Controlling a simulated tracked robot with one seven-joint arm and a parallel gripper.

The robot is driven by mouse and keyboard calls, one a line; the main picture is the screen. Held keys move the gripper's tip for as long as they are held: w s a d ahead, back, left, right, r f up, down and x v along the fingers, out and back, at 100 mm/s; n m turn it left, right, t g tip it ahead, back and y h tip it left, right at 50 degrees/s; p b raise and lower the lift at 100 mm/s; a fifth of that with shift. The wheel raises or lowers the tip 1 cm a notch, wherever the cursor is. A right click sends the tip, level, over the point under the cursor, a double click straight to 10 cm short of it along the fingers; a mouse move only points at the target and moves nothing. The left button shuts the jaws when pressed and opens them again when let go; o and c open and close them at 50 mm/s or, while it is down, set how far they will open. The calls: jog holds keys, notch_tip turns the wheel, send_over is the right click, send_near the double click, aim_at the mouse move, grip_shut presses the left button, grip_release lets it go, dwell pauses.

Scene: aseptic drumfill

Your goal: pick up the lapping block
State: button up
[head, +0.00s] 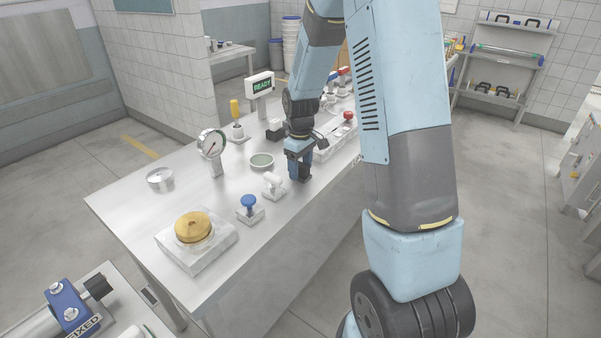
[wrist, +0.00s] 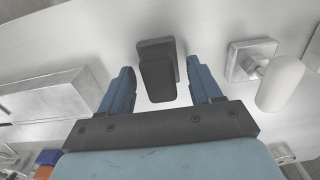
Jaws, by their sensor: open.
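The lapping block appears to be the dark grey block (wrist: 157,76) in the middle of the wrist view, with a squarish lower part and a raised grip. My gripper (wrist: 160,84) is open, with one blue finger on each side of the block and a visible gap on both sides. In the head view my gripper (head: 299,168) is low over the steel table, and it largely hides the block there. I cannot tell how far down the fingers reach along the block.
A white knob on a square base (wrist: 280,82) stands close right of my gripper.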

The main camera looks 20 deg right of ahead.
aim_at(301, 164)
jog(key=c, duration=1.1)
jog(key=shift+r, duration=0.55)
notch_tip(301, 164, up, 3)
jog(key=shift+s+f, duration=0.1)
jog(key=shift+f, duration=0.1)
jog(key=s+a+r, duration=0.1)
jog(key=s+r, duration=0.8)
jog(key=s, duration=0.4)
jog(key=shift+s+a+r, duration=0.2)
jog(key=shift+s+a, duration=0.2)
